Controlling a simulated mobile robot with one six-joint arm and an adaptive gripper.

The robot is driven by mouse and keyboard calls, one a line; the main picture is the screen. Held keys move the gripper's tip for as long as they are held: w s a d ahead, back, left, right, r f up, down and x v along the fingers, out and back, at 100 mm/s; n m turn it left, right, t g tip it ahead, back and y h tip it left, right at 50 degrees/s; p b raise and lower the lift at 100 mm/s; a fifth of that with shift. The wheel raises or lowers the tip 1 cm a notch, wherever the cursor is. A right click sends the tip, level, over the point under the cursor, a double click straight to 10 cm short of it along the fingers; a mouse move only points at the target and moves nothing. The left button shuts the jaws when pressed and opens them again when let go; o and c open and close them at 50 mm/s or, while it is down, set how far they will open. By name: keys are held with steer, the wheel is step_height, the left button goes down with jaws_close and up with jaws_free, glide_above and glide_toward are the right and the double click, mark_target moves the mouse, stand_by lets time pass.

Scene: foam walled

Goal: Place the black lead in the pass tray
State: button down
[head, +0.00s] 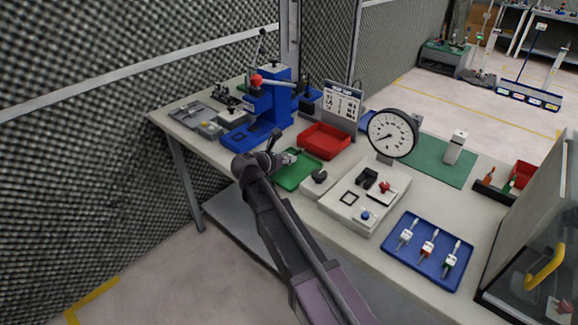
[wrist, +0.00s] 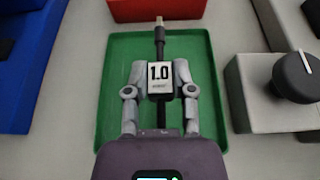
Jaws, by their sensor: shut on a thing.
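The black lead (wrist: 160,45) has a dark shaft, a pale tip and a white block marked 1.0. In the wrist view my gripper (wrist: 160,78) is shut on that block from both sides, with the tip pointing away from me. The lead is over the green tray (wrist: 195,55), which I take to be the pass tray. I cannot tell how high the lead is above the tray floor. In the head view my gripper (head: 285,158) is at the green tray (head: 297,178), and the lead is too small to make out clearly.
A red tray (head: 325,140) lies behind the green one. A blue press (head: 270,100) stands at left, and a grey box with a black knob (head: 320,178) at right. A blue tray (head: 390,254) at the front right holds three other leads. A dial gauge (head: 391,133) stands farther back.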

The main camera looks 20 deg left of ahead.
mark_target(287, 165)
steer(key=shift+w+a+f+b, duration=0.1)
steer(key=shift+w+f+b, duration=0.05)
steer(key=shift+f+b, duration=0.75)
steer(key=shift+w+f+b, duration=0.1)
steer(key=shift+f+b, duration=0.75)
steer(key=shift+f, duration=0.05)
steer(key=shift+f, duration=0.15)
steer(key=shift+c, duration=2.3)
jaws_free()
steer(key=shift+r, duration=0.25)
steer(key=p+v, duration=0.4)
steer(key=v, duration=0.8)
steer(key=shift+p, duration=0.35)
